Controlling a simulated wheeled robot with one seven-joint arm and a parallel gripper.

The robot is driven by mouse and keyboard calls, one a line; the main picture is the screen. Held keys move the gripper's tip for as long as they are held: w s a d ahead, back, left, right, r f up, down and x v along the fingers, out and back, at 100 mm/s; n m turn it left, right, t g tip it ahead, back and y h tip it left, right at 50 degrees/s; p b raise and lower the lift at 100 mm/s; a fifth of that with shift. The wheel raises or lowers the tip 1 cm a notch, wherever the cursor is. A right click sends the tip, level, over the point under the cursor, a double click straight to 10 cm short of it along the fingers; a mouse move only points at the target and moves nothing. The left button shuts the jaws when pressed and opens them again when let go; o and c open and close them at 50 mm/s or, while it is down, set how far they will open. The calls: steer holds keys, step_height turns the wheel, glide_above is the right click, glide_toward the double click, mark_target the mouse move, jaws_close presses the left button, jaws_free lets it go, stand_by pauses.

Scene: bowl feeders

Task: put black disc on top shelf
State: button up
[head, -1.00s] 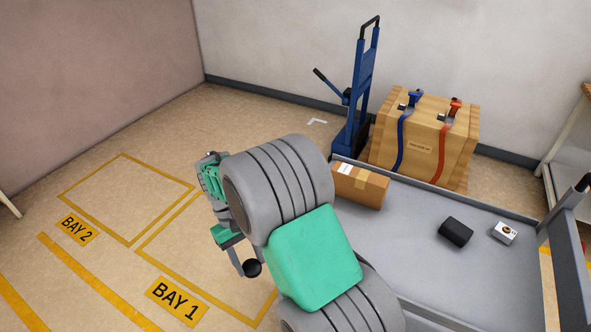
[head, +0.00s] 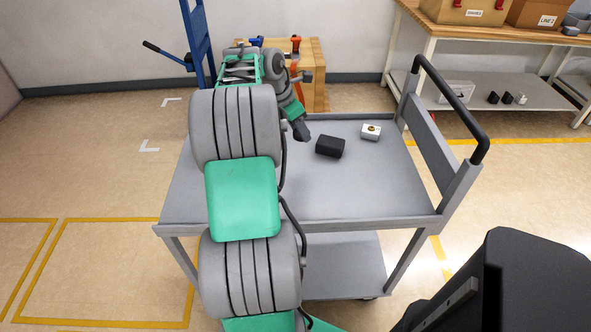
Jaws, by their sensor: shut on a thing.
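My gripper (head: 297,122) hangs over the back part of the grey cart's top shelf (head: 345,190), left of a black block. It is shut on a small dark thing at its tip, which I take for the black disc (head: 302,133). The disc is small and partly covered by the gripper, so its outline is unclear. I cannot tell whether it touches the shelf. The cart also has a lower shelf (head: 340,265), partly hidden by my arm.
The black block (head: 330,146) and a small white box (head: 371,132) stand on the cart's top. A black push handle (head: 455,105) rises at its right. A workbench (head: 500,28) with boxes stands behind. The cart's front right top is clear.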

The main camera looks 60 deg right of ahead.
steer(key=shift+n, duration=0.5)
steer(key=s+d, duration=0.1)
steer(key=s, duration=0.1)
steer(key=s+d, duration=0.1)
steer(key=s+d+r, duration=0.1)
steer(key=s, duration=0.1)
steer(key=shift+s+b, duration=0.3)
steer(key=shift+s, duration=0.05)
steer(key=w+a+f+b, duration=0.1)
steer(key=w+a+f, duration=0.3)
steer(key=w, duration=0.1)
steer(key=w+a+f+b, duration=0.2)
steer(key=w+a+f, duration=0.2)
steer(key=f, duration=0.1)
steer(key=shift+w+a, duration=0.3)
steer(key=shift+w, duration=0.05)
steer(key=shift+w+a+f+b, duration=0.15)
steer(key=shift+f+b, duration=0.3)
steer(key=shift+f, duration=0.55)
steer(key=shift+w+a+f+b, duration=0.15)
steer(key=shift+f+b, duration=0.25)
steer(key=shift+f, duration=0.55)
steer(key=shift+f, duration=0.15)
steer(key=o, duration=1.3)
steer(key=shift+o, duration=0.2)
